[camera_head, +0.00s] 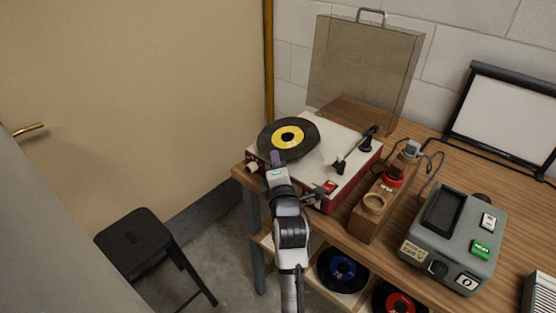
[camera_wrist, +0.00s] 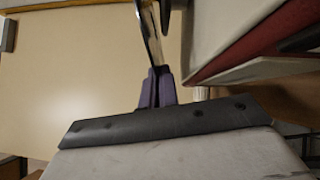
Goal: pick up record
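The black record (camera_head: 303,133) with a yellow label is over the left part of the red and cream record player (camera_head: 340,150) on the wooden table. My gripper (camera_head: 277,158) is at the record's near edge. In the wrist view, the purple fingers of my gripper (camera_wrist: 157,88) are close together on the record (camera_wrist: 150,35), which shows nearly edge-on as a thin glossy strip. The player's red and pale side (camera_wrist: 235,55) is just to the right there. I cannot tell whether the record is fully clear of the platter.
The player's clear lid (camera_head: 365,65) stands upright behind. Right of the player are a wooden holder (camera_head: 365,222) and a grey device (camera_head: 455,235). Other records (camera_head: 342,270) lie on the shelf below. A black stool (camera_head: 135,235) stands left; floor between is free.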

